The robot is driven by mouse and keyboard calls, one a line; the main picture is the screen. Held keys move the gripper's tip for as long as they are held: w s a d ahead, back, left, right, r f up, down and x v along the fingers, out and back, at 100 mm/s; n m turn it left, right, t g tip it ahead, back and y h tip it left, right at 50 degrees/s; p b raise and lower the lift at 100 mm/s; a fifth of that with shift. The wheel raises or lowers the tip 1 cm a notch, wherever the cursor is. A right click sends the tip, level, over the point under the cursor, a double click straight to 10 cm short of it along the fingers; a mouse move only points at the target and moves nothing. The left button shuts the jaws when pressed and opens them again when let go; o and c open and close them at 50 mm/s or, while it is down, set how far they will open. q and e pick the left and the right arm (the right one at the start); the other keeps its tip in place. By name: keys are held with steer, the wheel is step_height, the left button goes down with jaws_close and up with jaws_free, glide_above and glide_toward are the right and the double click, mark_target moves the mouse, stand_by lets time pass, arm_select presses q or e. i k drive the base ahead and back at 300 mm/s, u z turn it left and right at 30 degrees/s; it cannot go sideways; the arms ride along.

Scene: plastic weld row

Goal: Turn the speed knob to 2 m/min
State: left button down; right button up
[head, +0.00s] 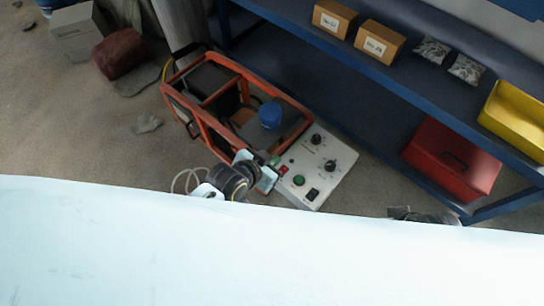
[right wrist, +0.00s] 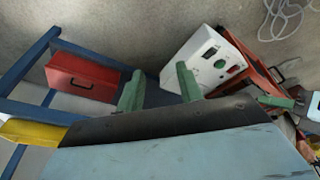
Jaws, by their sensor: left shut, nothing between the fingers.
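The white control panel (head: 343,155) sits at the front end of an orange-framed machine. It has two black knobs, an upper one (head: 316,139) and a lower one (head: 331,165), a green button (head: 299,180) and a black switch (head: 313,195). The labels are too small to read, so I cannot tell which knob sets speed or where it points. My left gripper (head: 270,176) is shut and empty at the panel's left edge, apart from both knobs. My right gripper (right wrist: 158,84) is open and empty; the panel (right wrist: 185,54) shows beyond its fingers.
The orange frame (head: 205,133) holds a blue cap (head: 270,114). A blue shelf (head: 376,128) at right carries cardboard boxes (head: 379,41), bags and a yellow bin (head: 514,118). A red case (head: 451,160) lies below. A large pale surface, perhaps mine, covers the head view's bottom.

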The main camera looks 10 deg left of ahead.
mark_target(315, 139)
steer(key=k, duration=1)
